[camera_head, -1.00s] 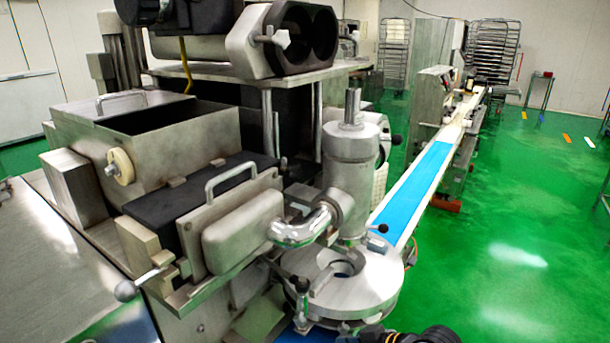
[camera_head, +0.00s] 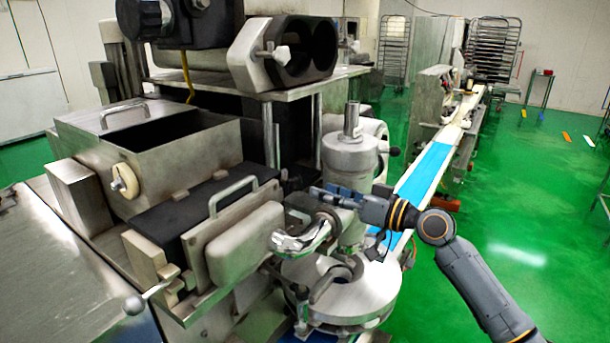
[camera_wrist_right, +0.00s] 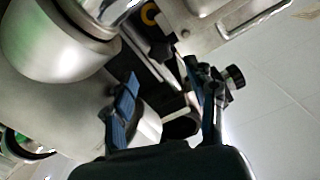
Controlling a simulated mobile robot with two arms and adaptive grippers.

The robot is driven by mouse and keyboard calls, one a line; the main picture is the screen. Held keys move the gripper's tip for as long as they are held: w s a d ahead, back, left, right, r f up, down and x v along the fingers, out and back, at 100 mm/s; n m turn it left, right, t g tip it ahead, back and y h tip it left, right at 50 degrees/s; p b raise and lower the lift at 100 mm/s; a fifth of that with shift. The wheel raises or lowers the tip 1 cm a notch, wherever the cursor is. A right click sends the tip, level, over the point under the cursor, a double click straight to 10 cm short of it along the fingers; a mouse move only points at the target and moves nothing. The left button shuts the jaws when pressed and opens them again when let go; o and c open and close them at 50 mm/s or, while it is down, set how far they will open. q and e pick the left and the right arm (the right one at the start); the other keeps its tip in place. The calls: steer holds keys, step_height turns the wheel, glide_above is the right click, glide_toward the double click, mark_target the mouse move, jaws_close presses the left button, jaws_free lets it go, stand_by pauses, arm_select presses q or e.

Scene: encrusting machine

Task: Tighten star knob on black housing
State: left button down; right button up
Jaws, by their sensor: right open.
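The pale star knob (camera_head: 278,52) sits on the face of the black housing (camera_head: 306,46), which has two round openings and stands on the upper metal shelf. My right gripper (camera_head: 325,193) is open, with nothing seen between its fingers. It is in front of the machine, well below and a little right of the knob, near the upright steel cylinder. In the right wrist view the two blue-grey fingers (camera_wrist_right: 162,78) stand apart, with metal machine parts behind them. My left gripper is out of view.
The steel cylinder (camera_head: 349,157) and curved chrome pipe (camera_head: 303,238) stand close to my right gripper. The metal shelf (camera_head: 290,82) juts out below the housing. A hopper (camera_head: 160,150) is at left. A blue conveyor belt (camera_head: 425,172) and open green floor lie right.

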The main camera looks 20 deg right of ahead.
mark_target(299, 184)
steer(key=p+x, duration=0.1)
steer(key=x, duration=0.3)
steer(key=shift+w+a+r+p, duration=0.15)
steer(key=shift+w+a+p, duration=0.1)
steer(key=shift+a+p, duration=0.1)
steer(key=shift+w+a, duration=0.4)
steer(key=shift+w, duration=0.15)
steer(key=shift+c, duration=0.4)
steer(key=c, duration=1.1)
